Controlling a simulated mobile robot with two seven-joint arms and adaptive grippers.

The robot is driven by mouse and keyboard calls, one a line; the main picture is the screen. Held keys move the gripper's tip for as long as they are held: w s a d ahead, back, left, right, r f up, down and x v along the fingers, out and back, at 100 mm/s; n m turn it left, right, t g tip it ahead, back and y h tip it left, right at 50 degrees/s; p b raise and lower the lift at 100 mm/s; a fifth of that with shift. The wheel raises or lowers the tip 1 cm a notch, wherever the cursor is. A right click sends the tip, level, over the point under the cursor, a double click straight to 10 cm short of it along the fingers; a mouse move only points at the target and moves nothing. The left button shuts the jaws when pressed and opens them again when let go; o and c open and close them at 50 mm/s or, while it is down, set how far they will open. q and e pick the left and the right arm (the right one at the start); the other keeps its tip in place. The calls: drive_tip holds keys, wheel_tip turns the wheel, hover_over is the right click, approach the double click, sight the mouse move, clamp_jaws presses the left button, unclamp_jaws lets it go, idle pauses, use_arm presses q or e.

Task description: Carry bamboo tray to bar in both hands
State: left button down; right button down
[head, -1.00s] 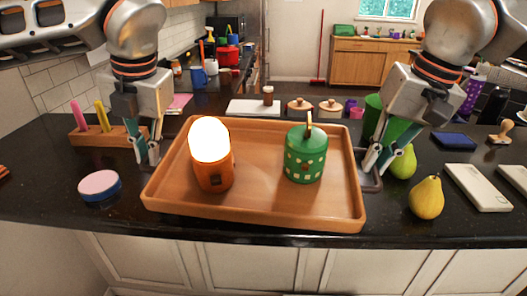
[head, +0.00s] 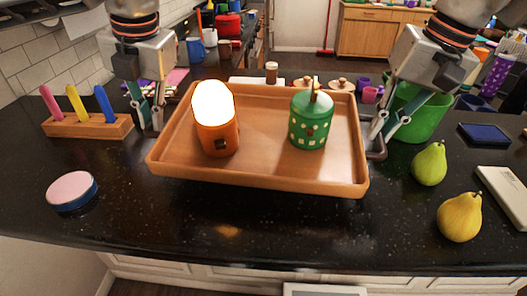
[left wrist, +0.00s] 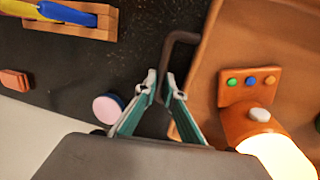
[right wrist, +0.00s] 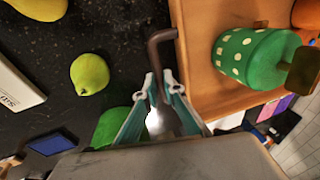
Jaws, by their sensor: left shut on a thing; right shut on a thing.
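The bamboo tray (head: 262,176) is held level above the black counter, with a shadow and bare counter below its near edge. An orange lantern (head: 218,138) with a bright white top stands on its left part. A green dotted canister (head: 311,122) with a lid knob stands on its right part. My left gripper (head: 153,125) is shut on the dark left handle, clear in the left wrist view (left wrist: 176,38). My right gripper (head: 382,140) is shut on the right handle, which shows in the right wrist view (right wrist: 153,48).
A wooden holder with coloured pens (head: 88,126) and a pink-topped round tin (head: 72,191) lie left of the tray. Two pears (head: 459,217) and a green bucket (head: 425,118) are at the right. A white board and small pots stand behind. The front counter is clear.

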use_arm(q)
drive_tip(key=shift+s+r, duration=0.1)
drive_tip(key=shift+s, duration=0.05)
use_arm(e)
drive_tip(key=shift+s, duration=0.15)
use_arm(q)
drive_tip(key=shift+f, duration=0.2)
use_arm(e)
drive_tip(key=shift+f, duration=0.1)
